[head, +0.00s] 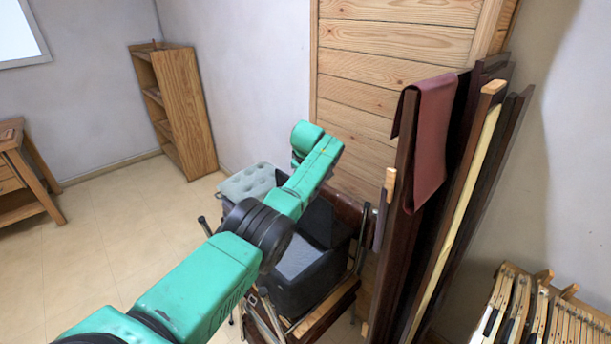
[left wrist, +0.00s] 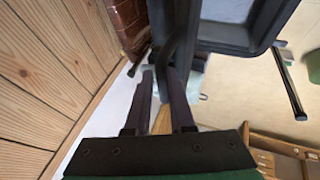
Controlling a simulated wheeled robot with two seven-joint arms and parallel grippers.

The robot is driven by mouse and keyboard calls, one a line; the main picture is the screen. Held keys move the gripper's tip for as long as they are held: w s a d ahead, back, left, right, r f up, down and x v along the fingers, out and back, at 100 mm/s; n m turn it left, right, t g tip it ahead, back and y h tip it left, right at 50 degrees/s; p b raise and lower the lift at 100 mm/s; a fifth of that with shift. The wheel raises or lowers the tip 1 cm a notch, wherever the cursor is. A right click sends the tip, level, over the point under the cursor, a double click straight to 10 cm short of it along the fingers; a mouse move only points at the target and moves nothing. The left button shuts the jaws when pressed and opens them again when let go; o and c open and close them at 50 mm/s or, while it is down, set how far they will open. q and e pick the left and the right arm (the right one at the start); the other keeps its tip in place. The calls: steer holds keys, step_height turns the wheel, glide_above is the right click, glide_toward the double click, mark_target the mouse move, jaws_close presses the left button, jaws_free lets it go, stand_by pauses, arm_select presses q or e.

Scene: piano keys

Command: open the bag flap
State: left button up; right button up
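A dark grey bag or case (head: 300,283) stands at the centre of the head view, partly behind my left arm. Its pale grey top panel looks like the flap, but I cannot tell how far it is raised. The left wrist view shows a dark grey, tray-like part of the bag (left wrist: 235,47) at the top. My left gripper (left wrist: 161,72) has its two fingers apart with a narrow gap. A dark band (left wrist: 182,35) runs down to the fingertips; I cannot tell whether it touches them. The left gripper is hidden in the head view. My right gripper is not in view.
Tall dark boards with a red cloth (head: 431,140) stand right of the bag, against a wooden panel (head: 395,42). A tufted grey seat (head: 247,180) is behind it. Piano keys (head: 515,315) lie at lower right. The floor (head: 110,235) at left is clear.

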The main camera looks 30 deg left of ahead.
arm_select(q)
steer(key=shift+o, duration=0.6)
steer(key=shift+s+f, duration=0.1)
steer(key=shift+s, duration=0.1)
steer(key=shift+s+d+r, duration=0.1)
steer(key=shift+d+r, duration=0.2)
steer(key=shift+r, duration=0.4)
steer(key=b+v, duration=0.3)
steer(key=v, duration=1)
steer(key=shift+s+r, duration=0.15)
steer(key=shift+s, duration=0.1)
steer(key=shift+a, duration=0.15)
